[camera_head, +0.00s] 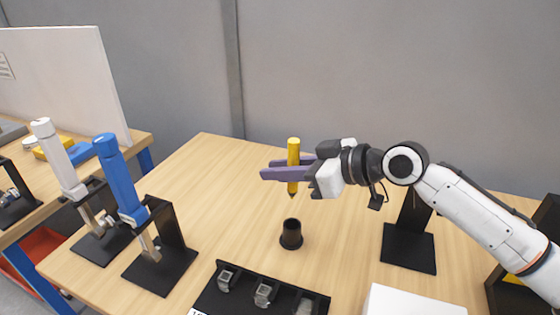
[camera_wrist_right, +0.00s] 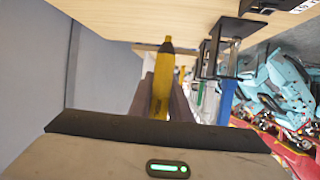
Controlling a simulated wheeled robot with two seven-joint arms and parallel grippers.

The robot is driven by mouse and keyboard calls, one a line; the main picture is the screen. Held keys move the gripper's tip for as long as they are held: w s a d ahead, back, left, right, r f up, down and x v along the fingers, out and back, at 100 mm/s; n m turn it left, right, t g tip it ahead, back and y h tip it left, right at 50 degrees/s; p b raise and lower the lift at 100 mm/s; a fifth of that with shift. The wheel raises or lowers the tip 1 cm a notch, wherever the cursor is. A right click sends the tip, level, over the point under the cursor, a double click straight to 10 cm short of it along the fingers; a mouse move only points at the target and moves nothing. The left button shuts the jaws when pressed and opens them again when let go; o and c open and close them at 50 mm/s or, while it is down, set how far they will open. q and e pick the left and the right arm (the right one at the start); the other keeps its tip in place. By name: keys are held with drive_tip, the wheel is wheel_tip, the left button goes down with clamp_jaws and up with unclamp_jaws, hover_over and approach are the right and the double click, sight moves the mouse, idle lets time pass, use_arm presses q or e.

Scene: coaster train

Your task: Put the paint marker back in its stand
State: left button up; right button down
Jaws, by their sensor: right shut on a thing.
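The yellow paint marker (camera_head: 293,160) is upright with its dark tip pointing down. My right gripper (camera_head: 284,171) is shut on it and holds it above the table. In the right wrist view the marker (camera_wrist_right: 162,85) sits between the two fingers (camera_wrist_right: 163,98). The small black cup-shaped stand (camera_head: 291,236) is on the table just below the marker's tip, with a visible gap between them. The stand's opening faces up and looks empty. My left gripper is not in view.
A black tray (camera_head: 208,301) with metal parts lies at the front. A blue-handled tool (camera_head: 119,180) and a white-handled tool (camera_head: 58,158) stand in black holders at left. A white box (camera_head: 412,302) and a black stand (camera_head: 408,250) are at right. The table behind the cup is clear.

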wheel_tip(320, 180, down, 5)
drive_tip(key=b, duration=0.2)
drive_tip(key=shift+d+r+b, duration=0.1)
drive_tip(key=shift+r+b, duration=0.05)
drive_tip(key=shift+b, duration=0.2)
drive_tip(key=shift+s+f+b, duration=0.1)
drive_tip(key=shift+f+b, duration=2.45)
drive_tip(key=shift+f, duration=1)
drive_tip(key=c, duration=1.6)
unclamp_jaws()
drive_tip(key=shift+o, duration=0.2)
